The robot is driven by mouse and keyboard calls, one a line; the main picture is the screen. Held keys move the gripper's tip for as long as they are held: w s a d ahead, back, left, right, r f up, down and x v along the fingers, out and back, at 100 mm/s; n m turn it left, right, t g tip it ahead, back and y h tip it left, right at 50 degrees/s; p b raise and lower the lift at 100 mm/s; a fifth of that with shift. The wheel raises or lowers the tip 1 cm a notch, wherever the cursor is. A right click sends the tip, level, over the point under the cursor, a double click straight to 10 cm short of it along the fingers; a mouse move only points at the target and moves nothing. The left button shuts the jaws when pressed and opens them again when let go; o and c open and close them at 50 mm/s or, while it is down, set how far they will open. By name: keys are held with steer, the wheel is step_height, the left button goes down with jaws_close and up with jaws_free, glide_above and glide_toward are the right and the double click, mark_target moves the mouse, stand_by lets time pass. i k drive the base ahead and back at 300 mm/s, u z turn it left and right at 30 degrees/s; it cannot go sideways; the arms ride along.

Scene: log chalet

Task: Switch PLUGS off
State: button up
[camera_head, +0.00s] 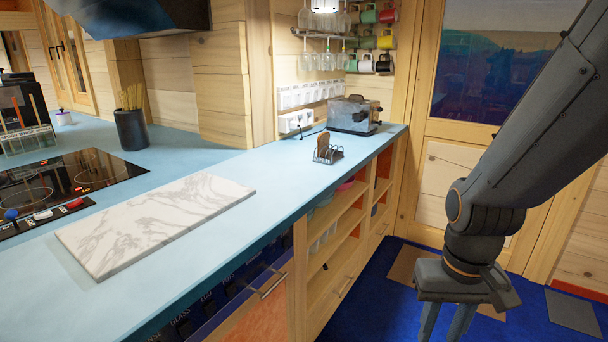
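A row of small white units (310,94) is mounted on the log wall above the far end of the counter. A white socket plate (296,121) sits below it on the left, with a dark cord running from it. No label reading PLUGS is legible at this size, and I cannot tell any switch's position. My gripper (446,326) hangs pointing down over the blue floor at the lower right, far from the wall units. Its two blue fingers stand apart with nothing seen between them. Their tips are cut off by the bottom edge.
The blue counter (275,175) holds a marble board (155,222), a toaster (354,115), a toast rack (327,151), a utensil pot (131,130) and a hob (60,183). Mugs and glasses hang above. Open shelves (335,235) stand below; the floor (400,310) in front is mostly free.

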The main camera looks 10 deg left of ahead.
mark_target(286, 100)
steer(key=u, duration=0.35)
steer(key=i, duration=0.8)
steer(key=u, duration=0.25)
steer(key=k, duration=0.65)
steer(key=z, duration=0.7)
steer(key=i, duration=0.6)
steer(key=z, duration=0.9)
steer(key=i, duration=1.4)
steer(key=u, duration=1.15)
steer(key=i, duration=0.35)
steer(key=u, duration=0.3)
